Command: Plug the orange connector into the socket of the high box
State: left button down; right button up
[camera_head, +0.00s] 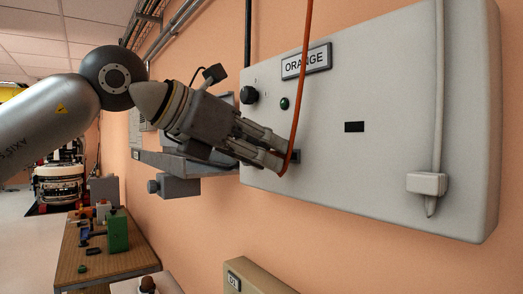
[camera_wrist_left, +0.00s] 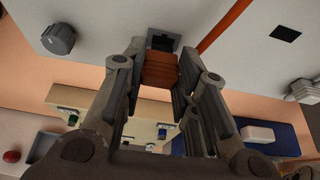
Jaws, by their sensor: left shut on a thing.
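The high box (camera_head: 400,80) is a large light-grey wall box with a nameplate reading ORANGE (camera_head: 306,62). My left gripper (camera_head: 282,161) is at its face, left of its middle, shut on the orange connector. In the left wrist view the orange connector (camera_wrist_left: 159,70) sits between the fingers. The socket (camera_wrist_left: 163,41) shows just beyond the connector, its dark opening still visible. I cannot tell whether the connector's tip touches the socket. The orange cable (camera_head: 302,60) runs up from the gripper. In the head view the fingers hide most of the connector. My right gripper is not in view.
A black knob (camera_head: 249,95) and a green button (camera_head: 284,103) sit above my left gripper. A black rectangle (camera_head: 354,127) and a white plug with cable (camera_head: 427,184) are to the right. A lower box (camera_head: 254,279) is below. A wooden table (camera_head: 105,262) stands at left.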

pick_arm(q)
jog(key=shift+w+d, duration=0.2)
jog(key=shift+d, duration=0.05)
jog(key=shift+w+d, duration=0.2)
jog(key=shift+d, duration=0.1)
jog(key=shift+w+d+r, duration=0.1)
jog(key=shift+w+d, duration=0.1)
jog(key=shift+d, duration=0.05)
dwell(0.5)
jog(key=shift+w+d+p, duration=0.2)
jog(key=shift+d+p, duration=0.05)
jog(key=shift+p, duration=0.1)
jog(key=c, duration=1.4)
grip_release()
jog(key=o, duration=0.3)
jog(key=shift+w+d, duration=0.15)
jog(key=shift+d, duration=0.05)
jog(key=shift+o, duration=0.2)
